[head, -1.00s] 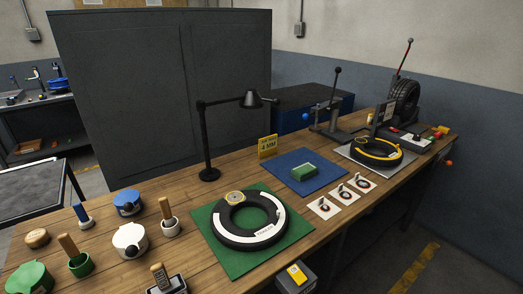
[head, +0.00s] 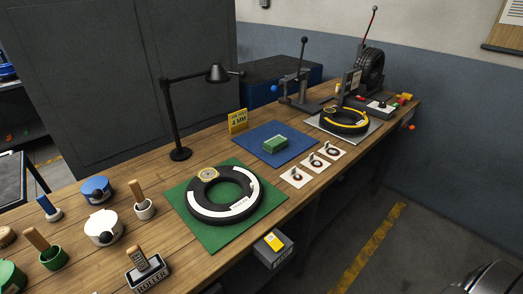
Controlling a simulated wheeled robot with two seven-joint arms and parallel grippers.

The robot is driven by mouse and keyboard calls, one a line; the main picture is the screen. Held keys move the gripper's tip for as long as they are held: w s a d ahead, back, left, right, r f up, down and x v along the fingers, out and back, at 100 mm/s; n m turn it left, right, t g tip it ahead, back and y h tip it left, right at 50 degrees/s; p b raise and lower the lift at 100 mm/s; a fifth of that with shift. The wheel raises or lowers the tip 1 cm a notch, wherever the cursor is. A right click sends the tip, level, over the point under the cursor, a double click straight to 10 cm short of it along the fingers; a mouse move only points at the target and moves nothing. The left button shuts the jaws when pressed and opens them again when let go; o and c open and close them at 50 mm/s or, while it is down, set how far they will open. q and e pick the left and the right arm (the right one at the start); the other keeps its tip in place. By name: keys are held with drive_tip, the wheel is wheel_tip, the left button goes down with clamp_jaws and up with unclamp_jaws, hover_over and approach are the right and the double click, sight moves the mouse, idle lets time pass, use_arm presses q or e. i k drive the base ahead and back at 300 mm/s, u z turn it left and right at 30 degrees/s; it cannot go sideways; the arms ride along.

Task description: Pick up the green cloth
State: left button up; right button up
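The green cloth (head: 275,144) lies as a small folded block on the blue mat (head: 257,134), near the middle of the workbench in the head view. Its whole top is visible and nothing covers it. Neither of my grippers shows in the head view. A dark rounded shape at the bottom right corner may be part of my own arm.
A black desk lamp (head: 176,118) and a yellow 4 MM sign (head: 238,121) stand left of the blue mat. A tyre (head: 226,208) lies on a green mat in front. Small white cards (head: 312,160) lie to the right.

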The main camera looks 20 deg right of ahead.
sight(276, 143)
drive_tip(key=k, duration=0.5)
drive_tip(key=z, duration=1.7)
drive_tip(key=i, duration=1.2)
drive_tip(key=u, duration=2)
